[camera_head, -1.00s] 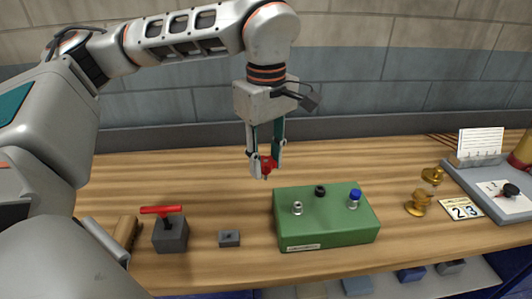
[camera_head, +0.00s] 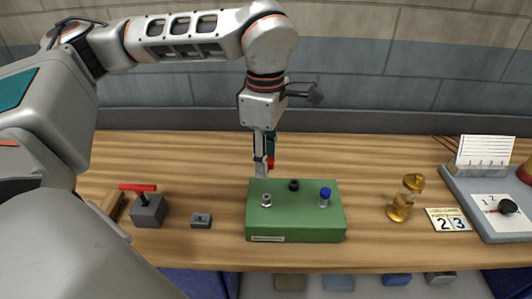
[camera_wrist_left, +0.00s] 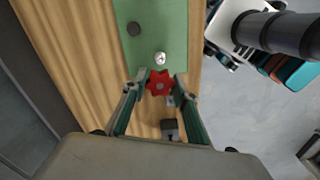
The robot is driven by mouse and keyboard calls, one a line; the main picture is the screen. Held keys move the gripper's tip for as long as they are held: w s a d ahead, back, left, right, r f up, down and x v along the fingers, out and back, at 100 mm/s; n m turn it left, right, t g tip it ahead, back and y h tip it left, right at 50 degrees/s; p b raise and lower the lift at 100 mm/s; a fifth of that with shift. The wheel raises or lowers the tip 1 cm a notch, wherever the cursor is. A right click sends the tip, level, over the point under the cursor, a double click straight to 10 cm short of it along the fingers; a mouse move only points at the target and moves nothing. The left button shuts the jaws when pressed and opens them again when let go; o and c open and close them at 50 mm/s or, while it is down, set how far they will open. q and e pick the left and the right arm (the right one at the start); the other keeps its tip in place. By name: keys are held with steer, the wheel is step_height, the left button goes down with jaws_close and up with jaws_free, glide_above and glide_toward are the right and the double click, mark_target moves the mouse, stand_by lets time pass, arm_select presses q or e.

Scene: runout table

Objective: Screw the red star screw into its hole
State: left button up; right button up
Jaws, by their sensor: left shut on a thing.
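My left gripper (camera_head: 265,168) hangs over the back left part of the green block (camera_head: 300,220). It is shut on the red star screw (camera_wrist_left: 160,83), whose star head shows between the fingertips in the left wrist view. In the head view only a bit of red (camera_head: 271,163) shows behind the fingers. The block's top carries a silver screw-like fitting (camera_head: 266,200), a black knob (camera_head: 293,185) and a blue-topped one (camera_head: 325,192). I cannot make out an empty hole. The right gripper is not in view.
Left of the block are a small grey block (camera_head: 201,220) and a grey block with a red T-handle (camera_head: 149,212). To the right stand a brass hourglass-like object (camera_head: 405,198), a number card (camera_head: 448,220) and a grey tray (camera_head: 466,212). Wood between is clear.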

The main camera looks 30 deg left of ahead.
arm_select(q)
steer(key=shift+d+f+n, duration=0.1)
steer(key=shift+d+n, duration=0.1)
steer(key=shift+n, duration=0.1)
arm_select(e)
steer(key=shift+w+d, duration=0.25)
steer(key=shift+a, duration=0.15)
arm_select(q)
steer(key=shift+f, duration=0.1)
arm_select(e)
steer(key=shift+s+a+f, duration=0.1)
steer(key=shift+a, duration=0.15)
arm_select(q)
steer(key=shift+f+b, duration=0.85)
steer(key=shift+f, duration=0.2)
steer(key=shift+f+b, duration=0.45)
steer(key=shift+f, duration=0.2)
steer(key=shift+f+b, duration=0.4)
steer(key=shift+f, duration=0.35)
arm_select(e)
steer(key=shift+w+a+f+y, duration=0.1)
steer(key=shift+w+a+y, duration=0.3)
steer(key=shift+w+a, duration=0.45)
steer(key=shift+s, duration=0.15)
